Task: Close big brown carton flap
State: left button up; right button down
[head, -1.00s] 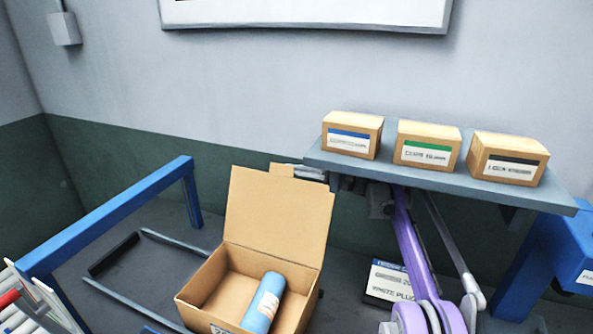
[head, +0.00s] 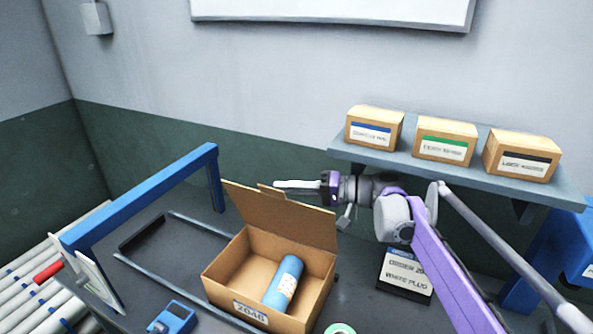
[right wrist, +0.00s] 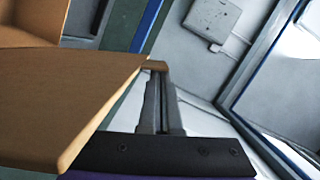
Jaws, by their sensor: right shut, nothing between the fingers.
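The big brown carton (head: 228,279) stands on the dark bench with its top open. Its large back flap (head: 290,220) stands up, tilted, in the head view, and a blue cylinder (head: 284,281) lies inside. My right gripper (head: 278,185) is shut and empty at the far side of the flap, by its top edge, pointing left. In the right wrist view the flap (right wrist: 70,100) fills the left side, and my shut fingers (right wrist: 157,70) reach up close beside its edge. I cannot tell whether they touch it. My left gripper is not in view.
A shelf (head: 450,176) with three small labelled boxes is at the right, above my right arm. A blue frame (head: 140,197) and a roller conveyor (head: 35,280) are at the left. A blue device (head: 173,318) and a label card (head: 405,273) lie on the bench.

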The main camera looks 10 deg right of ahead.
jog(key=s+a+f+n+t+h+b, duration=0.1)
jog(key=s+a+f+n, duration=0.3)
jog(key=s+f, duration=0.3)
jog(key=s+a+f+n+h+b, duration=0.1)
jog(key=s+a+f+n, duration=0.4)
jog(key=f, duration=0.6)
jog(key=shift+s+a+f+t+h+b, duration=0.3)
jog(key=shift+s+f+t+h+b, duration=0.1)
jog(key=shift+s, duration=0.75)
notch_tip(320, 180, up, 10)
jog(key=p, duration=0.1)
jog(key=shift+p, duration=0.4)
